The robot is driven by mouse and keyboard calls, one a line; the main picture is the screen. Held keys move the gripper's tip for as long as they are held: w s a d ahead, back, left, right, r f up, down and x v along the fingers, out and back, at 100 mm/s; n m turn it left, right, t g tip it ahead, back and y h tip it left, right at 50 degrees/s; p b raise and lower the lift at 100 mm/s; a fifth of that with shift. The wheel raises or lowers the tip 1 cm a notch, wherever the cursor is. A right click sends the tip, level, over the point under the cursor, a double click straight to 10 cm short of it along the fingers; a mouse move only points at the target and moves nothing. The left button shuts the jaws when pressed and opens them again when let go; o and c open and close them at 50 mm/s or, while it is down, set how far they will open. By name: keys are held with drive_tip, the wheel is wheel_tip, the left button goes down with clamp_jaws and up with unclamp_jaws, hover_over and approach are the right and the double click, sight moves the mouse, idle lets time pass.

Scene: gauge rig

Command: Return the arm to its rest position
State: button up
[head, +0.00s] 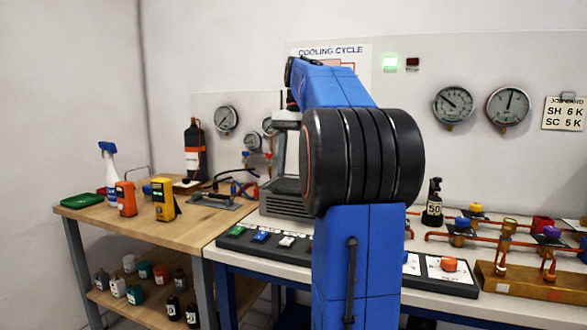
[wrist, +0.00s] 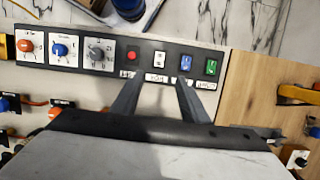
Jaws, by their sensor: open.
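My blue and black arm (head: 358,255) fills the middle of the head view, raised and folded in front of the bench, hiding part of it. My gripper is hidden behind the arm in the head view. In the wrist view my gripper (wrist: 155,90) shows two dark fingers spread apart with nothing between them. They hang over the control strip (wrist: 135,57), near its red button (wrist: 131,56), white switch, and blue (wrist: 186,63) and green (wrist: 210,67) switches. I cannot tell how high above the strip the fingers are.
A wooden bench (head: 185,228) at left holds a spray bottle (head: 109,166), an orange meter (head: 126,198) and a yellow meter (head: 164,200). Gauges (head: 453,104) hang on the wall. Pipes with coloured valves (head: 458,232) and a wooden block (head: 530,281) stand at right.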

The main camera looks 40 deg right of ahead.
idle(0.3)
drive_tip(key=s+a+f+n+t+h, duration=0.1)
drive_tip(key=s+a+f+n, duration=0.2)
drive_tip(key=a+f, duration=0.45)
drive_tip(key=s+a+f+n+t+h, duration=0.1)
drive_tip(key=s+a+f+n, duration=0.3)
drive_tip(key=a, duration=0.6)
drive_tip(key=s+a+f+n+t, duration=0.2)
drive_tip(key=s+a+f+n, duration=0.1)
drive_tip(key=f, duration=0.7)
drive_tip(key=s+a+f+n+t, duration=0.2)
drive_tip(key=s+a+f, duration=0.3)
drive_tip(key=f, duration=0.4)
drive_tip(key=shift+s+a+f+n+h, duration=0.4)
drive_tip(key=shift+a+n, duration=0.2)
drive_tip(key=shift+a, duration=0.1)
